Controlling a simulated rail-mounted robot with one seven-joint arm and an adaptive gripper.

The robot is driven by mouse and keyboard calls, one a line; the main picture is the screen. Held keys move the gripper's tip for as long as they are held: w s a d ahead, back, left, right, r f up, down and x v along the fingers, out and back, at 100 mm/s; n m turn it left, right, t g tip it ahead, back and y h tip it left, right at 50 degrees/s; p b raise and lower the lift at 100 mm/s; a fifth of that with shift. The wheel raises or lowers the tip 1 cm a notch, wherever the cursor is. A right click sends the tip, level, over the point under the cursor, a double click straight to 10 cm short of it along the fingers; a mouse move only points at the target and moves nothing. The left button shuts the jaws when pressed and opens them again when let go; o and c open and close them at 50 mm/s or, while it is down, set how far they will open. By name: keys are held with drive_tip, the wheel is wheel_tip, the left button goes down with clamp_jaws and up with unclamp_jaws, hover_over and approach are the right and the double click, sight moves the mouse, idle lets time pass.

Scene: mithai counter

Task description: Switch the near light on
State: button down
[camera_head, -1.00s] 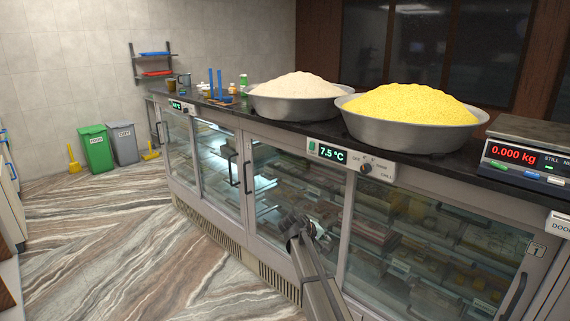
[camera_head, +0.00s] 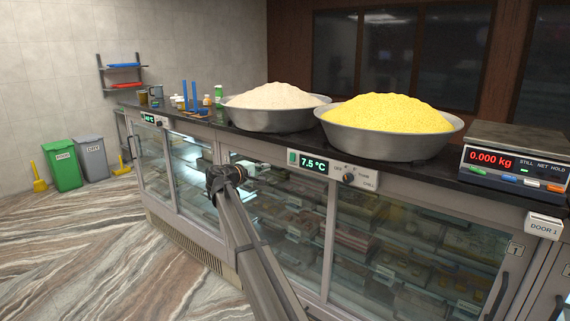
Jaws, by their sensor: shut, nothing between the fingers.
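The near control panel on the counter front has a display reading 7.5 °C (camera_head: 313,163), with a small green rocker switch (camera_head: 292,158) at its left end. A round dial (camera_head: 348,178) is to the right of the display. I cannot tell the rocker's position. My gripper (camera_head: 213,188) is shut and empty, in front of the glass case to the left of the near panel and apart from the switch. My arm partly hides the glass doors behind it. A second, far panel (camera_head: 150,119) has a similar green display.
Two wide metal bowls, one of pale powder (camera_head: 276,119) and one of yellow granules (camera_head: 388,146), stand on the dark counter above the panel. A scale (camera_head: 512,160) is at the right. Door handles stick out from the case.

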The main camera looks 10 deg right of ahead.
sight(292, 157)
drive_tip(key=p+x, duration=0.4)
drive_tip(key=x, duration=1)
